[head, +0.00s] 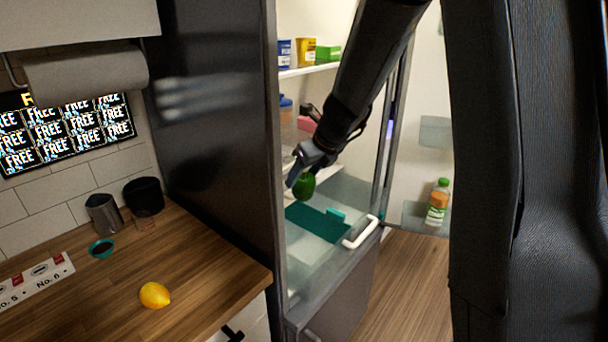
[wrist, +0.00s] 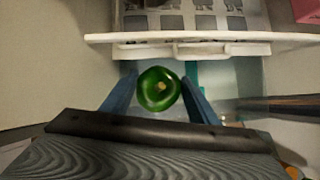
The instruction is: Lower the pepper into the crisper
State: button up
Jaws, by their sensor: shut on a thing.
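A green pepper (head: 304,185) is between the fingers of my gripper (head: 305,172), inside the open fridge. In the wrist view the pepper (wrist: 158,88) sits between the two blue fingers of my gripper (wrist: 160,92), which are shut on it. In the head view the pepper appears above the crisper, a clear drawer with a white handle (head: 360,232) at the bottom of the fridge. A dark teal liner (head: 318,222) shows in the drawer with a small teal piece (head: 336,214) on it. I cannot tell how high the pepper is above the liner.
A white fridge shelf (wrist: 180,37) runs close beyond my gripper. The fridge door at right stands open, with a bottle (head: 438,200) on its rack. The fridge's dark side wall (head: 215,110) borders a wooden counter holding a lemon (head: 155,295) and a cup (head: 104,214).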

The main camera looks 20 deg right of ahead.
aim_at(301, 196)
jog(key=shift+f+b, duration=3.8)
jog(key=shift+b, duration=0.3)
jog(key=shift+w, duration=0.15)
jog(key=shift+w+a+p, duration=0.25)
jog(key=shift+w+p, duration=0.15)
jog(key=shift+p, duration=0.05)
jog(key=shift+f, duration=0.1)
notch_tip(301, 196, down, 15)
jog(key=b, duration=1.4)
jog(key=shift+f, duration=0.2)
jog(key=shift+f+b, duration=1.2)
jog(key=shift+b, duration=0.15)
